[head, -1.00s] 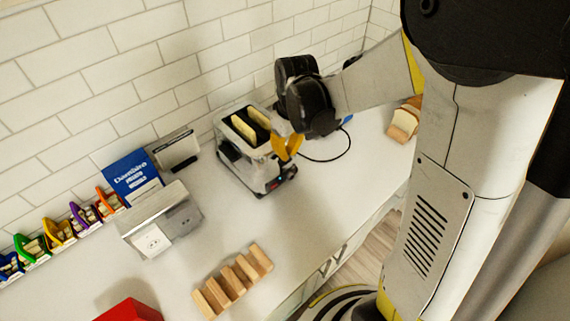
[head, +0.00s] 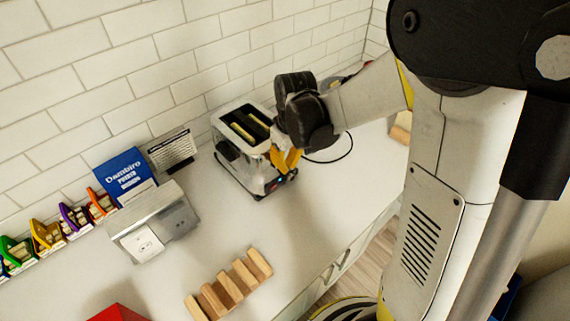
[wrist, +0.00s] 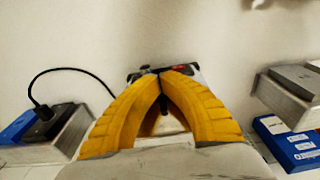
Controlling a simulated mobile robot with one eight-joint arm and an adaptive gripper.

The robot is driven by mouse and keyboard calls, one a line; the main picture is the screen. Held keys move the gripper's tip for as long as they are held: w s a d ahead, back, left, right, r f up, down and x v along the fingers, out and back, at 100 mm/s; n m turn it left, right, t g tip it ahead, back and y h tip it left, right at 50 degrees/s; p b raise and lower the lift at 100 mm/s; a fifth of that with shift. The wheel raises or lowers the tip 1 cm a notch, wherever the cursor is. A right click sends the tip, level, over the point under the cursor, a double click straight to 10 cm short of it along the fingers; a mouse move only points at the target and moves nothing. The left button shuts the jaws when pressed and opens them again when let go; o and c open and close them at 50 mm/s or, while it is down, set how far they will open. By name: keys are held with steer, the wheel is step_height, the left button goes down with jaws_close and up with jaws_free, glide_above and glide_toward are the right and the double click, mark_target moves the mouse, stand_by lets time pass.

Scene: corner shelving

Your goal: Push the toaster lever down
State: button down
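The silver toaster (head: 229,165) stands on the white counter near the tiled wall. Two pale bread slices (head: 242,132) sit low in its top slots. My gripper (head: 291,163) is against the toaster's front end, its yellow fingers low near the base. In the wrist view the gripper's fingers (wrist: 160,72) come together at the tips, with the toaster's dark base edge (wrist: 181,69) just beyond them. A small dark part shows between the fingers; I cannot tell whether it is the lever. The lever is otherwise hidden behind the fingers.
A wooden rack (head: 228,287) lies in front. A black cord (head: 335,155) runs behind my gripper. Counter between toaster and rack is clear.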

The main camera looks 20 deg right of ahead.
step_height(320, 180, down, 3)
steer(key=shift+r+b, duration=0.2)
steer(key=shift+b, duration=0.65)
steer(key=shift+r+p, duration=0.35)
steer(key=s, duration=0.1)
steer(key=s+d+r, duration=0.1)
steer(key=shift+s+d+p, duration=0.1)
steer(key=shift+s+p, duration=0.25)
steer(key=shift+s, duration=0.05)
step_height(320, 180, up, 12)
steer(key=s, duration=0.1)
steer(key=shift+d, duration=0.25)
steer(key=shift+s, duration=0.1)
steer(key=s+a+f+m+t+b, duration=0.1)
steer(key=s+f+m+t+b, duration=0.3)
steer(key=s+f+t+b, duration=0.2)
steer(key=shift+s+a+f+m+b, duration=0.25)
steer(key=shift+s+b, duration=0.9)
steer(key=shift+s, duration=1)
